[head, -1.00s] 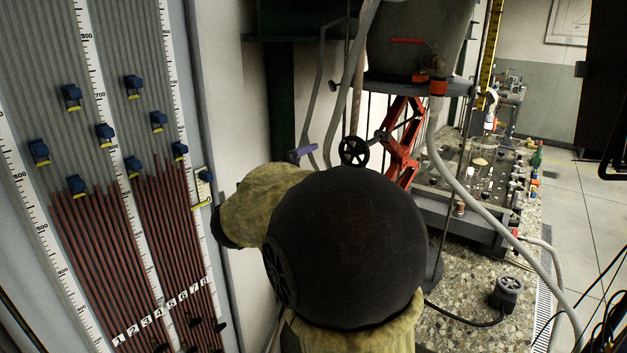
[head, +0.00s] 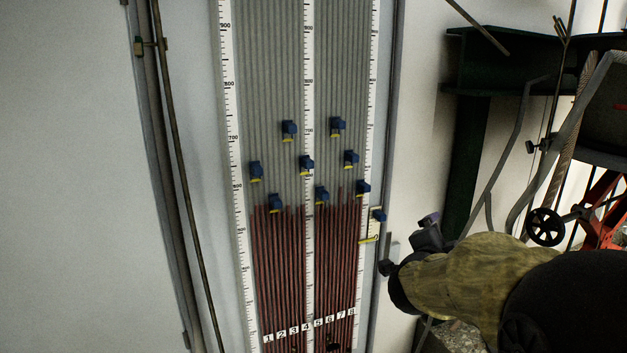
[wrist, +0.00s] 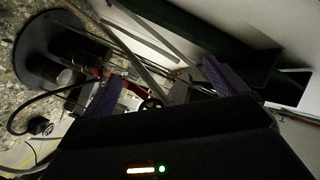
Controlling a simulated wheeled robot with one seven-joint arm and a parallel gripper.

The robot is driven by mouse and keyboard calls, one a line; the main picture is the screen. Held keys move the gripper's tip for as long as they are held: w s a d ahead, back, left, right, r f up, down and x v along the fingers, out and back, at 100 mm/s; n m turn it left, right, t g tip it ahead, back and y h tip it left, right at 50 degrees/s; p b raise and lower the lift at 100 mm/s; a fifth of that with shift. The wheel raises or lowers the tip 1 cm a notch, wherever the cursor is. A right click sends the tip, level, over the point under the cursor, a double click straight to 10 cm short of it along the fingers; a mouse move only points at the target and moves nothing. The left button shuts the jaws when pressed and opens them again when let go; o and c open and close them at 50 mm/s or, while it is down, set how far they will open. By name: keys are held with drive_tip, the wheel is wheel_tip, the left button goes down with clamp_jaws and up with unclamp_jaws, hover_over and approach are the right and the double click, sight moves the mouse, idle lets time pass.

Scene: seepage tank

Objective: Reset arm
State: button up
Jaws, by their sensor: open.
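My gripper (head: 427,222) shows in the head view at the lower right, just right of the manometer board. Its dark body carries a purple finger. In the wrist view my gripper (wrist: 163,88) has two purple fingers set wide apart, with nothing between them. My arm, with a mottled yellow-brown cover and a dark round joint, fills the lower right corner of the head view.
The manometer board (head: 235,120) holds red-filled tubes and several blue markers (head: 307,163). A green steel beam (head: 465,160) and a black handwheel (head: 545,227) stand at the right. Thin pipes run along the left wall. A black plug-like object (wrist: 40,126) lies on the speckled floor.

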drive_tip(key=s+a+f+n+g+y+p, duration=0.3)
drive_tip(key=s+a+f+n+y+p, duration=0.1)
drive_tip(key=a+f+n+y, duration=0.5)
drive_tip(key=s+a+f+n+g+p, duration=0.1)
drive_tip(key=s+f+n+g, duration=0.1)
drive_tip(key=s, duration=0.6)
drive_tip(key=s+a+f+n+g+p, duration=0.2)
drive_tip(key=s+n+g, duration=0.3)
drive_tip(key=s, duration=0.3)
drive_tip(key=shift+s+f+n+g+y, duration=0.2)
drive_tip(key=shift+f+n+g+y, duration=0.1)
drive_tip(key=shift+f+n, duration=0.5)
drive_tip(key=shift+r, duration=0.15)
drive_tip(key=shift+c, duration=0.3)
